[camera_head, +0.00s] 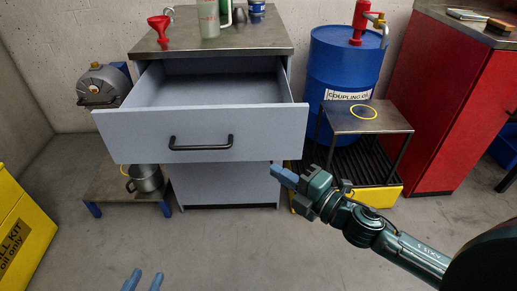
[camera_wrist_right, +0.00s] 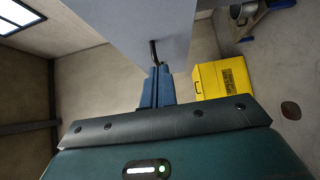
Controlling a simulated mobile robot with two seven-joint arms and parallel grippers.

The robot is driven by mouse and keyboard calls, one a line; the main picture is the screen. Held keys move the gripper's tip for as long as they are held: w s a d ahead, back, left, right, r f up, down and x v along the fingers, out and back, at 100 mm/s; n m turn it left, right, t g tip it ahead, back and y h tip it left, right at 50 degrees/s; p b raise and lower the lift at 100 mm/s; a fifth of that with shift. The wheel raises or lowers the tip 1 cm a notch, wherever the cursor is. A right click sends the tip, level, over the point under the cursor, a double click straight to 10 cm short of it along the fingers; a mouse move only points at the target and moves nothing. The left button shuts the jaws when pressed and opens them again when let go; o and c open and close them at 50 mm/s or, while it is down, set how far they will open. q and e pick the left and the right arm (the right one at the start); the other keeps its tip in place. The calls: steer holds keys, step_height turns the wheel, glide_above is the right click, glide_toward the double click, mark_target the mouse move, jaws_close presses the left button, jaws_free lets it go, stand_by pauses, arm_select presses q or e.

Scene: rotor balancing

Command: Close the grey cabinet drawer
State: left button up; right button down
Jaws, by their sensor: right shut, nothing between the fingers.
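The grey cabinet drawer (camera_head: 205,128) is pulled out well beyond its cabinet (camera_head: 225,185), and its inside looks empty. It has a black bar handle (camera_head: 201,143) on its front, which also shows in the right wrist view (camera_wrist_right: 154,54). My right gripper (camera_head: 284,176) is shut and empty, in front of the cabinet, below and right of the handle. In the right wrist view its blue fingers (camera_wrist_right: 157,88) are together, pointing toward the drawer front. My left gripper (camera_head: 142,281) shows only its two fingertips at the bottom edge, apart, with nothing seen between them.
A red funnel (camera_head: 161,29) and a jug (camera_head: 208,18) stand on the cabinet top. A blue drum (camera_head: 345,65) and a small metal table (camera_head: 366,118) stand right of the drawer. A low bench with a pot (camera_head: 146,179) is at left. The floor in front is clear.

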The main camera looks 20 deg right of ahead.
mark_target(247, 141)
steer(key=w, duration=0.2)
steer(key=w+a, duration=0.1)
steer(key=w, duration=0.2)
steer(key=w+a, duration=0.1)
steer(key=w, duration=0.2)
steer(key=shift+w+a, duration=0.2)
steer(key=shift+w+d, duration=0.1)
steer(key=shift+w, duration=0.35)
steer(key=shift+w, duration=0.1)
